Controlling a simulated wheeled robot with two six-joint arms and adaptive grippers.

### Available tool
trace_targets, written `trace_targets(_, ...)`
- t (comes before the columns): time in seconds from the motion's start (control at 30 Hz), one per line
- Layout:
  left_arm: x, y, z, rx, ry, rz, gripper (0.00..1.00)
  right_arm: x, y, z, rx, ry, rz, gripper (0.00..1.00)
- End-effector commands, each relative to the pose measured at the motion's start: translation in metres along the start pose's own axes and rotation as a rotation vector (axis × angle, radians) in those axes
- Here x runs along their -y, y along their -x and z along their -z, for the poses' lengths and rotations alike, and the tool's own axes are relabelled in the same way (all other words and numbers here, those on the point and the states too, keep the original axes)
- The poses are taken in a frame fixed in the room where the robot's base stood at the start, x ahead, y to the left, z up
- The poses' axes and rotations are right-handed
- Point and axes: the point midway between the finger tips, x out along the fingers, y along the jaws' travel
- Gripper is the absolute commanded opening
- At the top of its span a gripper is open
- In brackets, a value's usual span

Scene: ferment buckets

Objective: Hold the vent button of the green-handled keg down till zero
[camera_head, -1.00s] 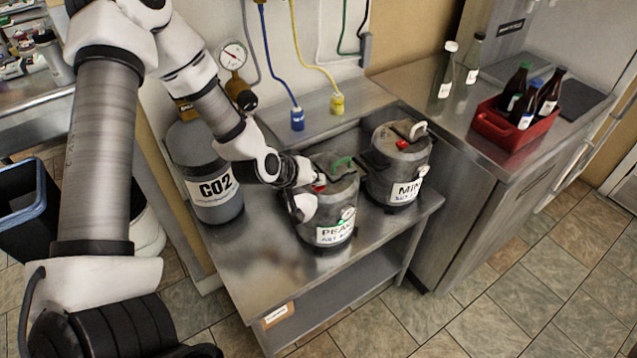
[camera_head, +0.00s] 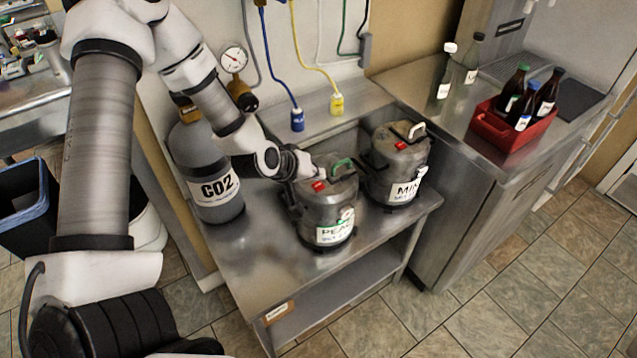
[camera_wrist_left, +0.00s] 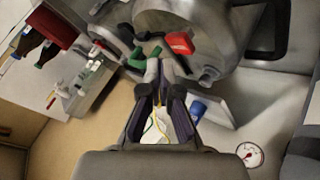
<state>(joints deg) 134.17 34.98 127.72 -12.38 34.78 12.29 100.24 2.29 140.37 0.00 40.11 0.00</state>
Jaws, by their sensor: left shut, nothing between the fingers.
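The green-handled keg (camera_head: 325,213) stands on the steel table, with a white label on its front. Its green handle (camera_head: 342,166) and red vent button (camera_head: 318,186) are on top, and a small dial (camera_head: 347,214) is on its front. My left gripper (camera_head: 308,165) is shut and empty, at the keg's back left edge, just behind the red button. In the left wrist view the shut fingertips (camera_wrist_left: 160,66) point between the green handle (camera_wrist_left: 137,57) and the red button (camera_wrist_left: 180,43), apart from the button in the picture. My right gripper is not in view.
A second keg (camera_head: 397,170) with a pale handle stands close at the right. A CO2 cylinder (camera_head: 203,160) stands at the left, below a wall gauge (camera_head: 233,59). Blue (camera_head: 297,119) and yellow (camera_head: 337,103) hose connectors hang behind. A red crate (camera_head: 497,130) holds bottles on the right counter.

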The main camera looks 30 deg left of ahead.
Motion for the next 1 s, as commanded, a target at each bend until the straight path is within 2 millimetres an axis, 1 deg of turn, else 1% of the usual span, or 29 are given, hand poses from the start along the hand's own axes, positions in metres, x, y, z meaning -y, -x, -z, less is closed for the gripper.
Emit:
trace_targets(0.03, -0.004, 0.006, 0.004, 0.0, 0.0, 0.0, 0.0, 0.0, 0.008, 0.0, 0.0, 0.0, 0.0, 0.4)
trace_targets(0.1, -0.009, 0.012, 0.009, 0.0, 0.0, 0.0, 0.0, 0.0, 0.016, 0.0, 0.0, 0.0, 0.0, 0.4)
trace_targets(0.4, -0.024, 0.032, 0.024, 0.0, 0.001, 0.0, 0.0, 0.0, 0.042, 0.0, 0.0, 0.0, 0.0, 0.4)
trace_targets(0.93, -0.024, 0.033, 0.024, 0.0, 0.0, 0.0, 0.0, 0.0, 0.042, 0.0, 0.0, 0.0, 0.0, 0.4)
trace_targets(1.0, -0.023, 0.032, 0.021, 0.004, -0.003, 0.003, 0.0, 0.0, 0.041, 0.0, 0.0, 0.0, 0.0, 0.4)
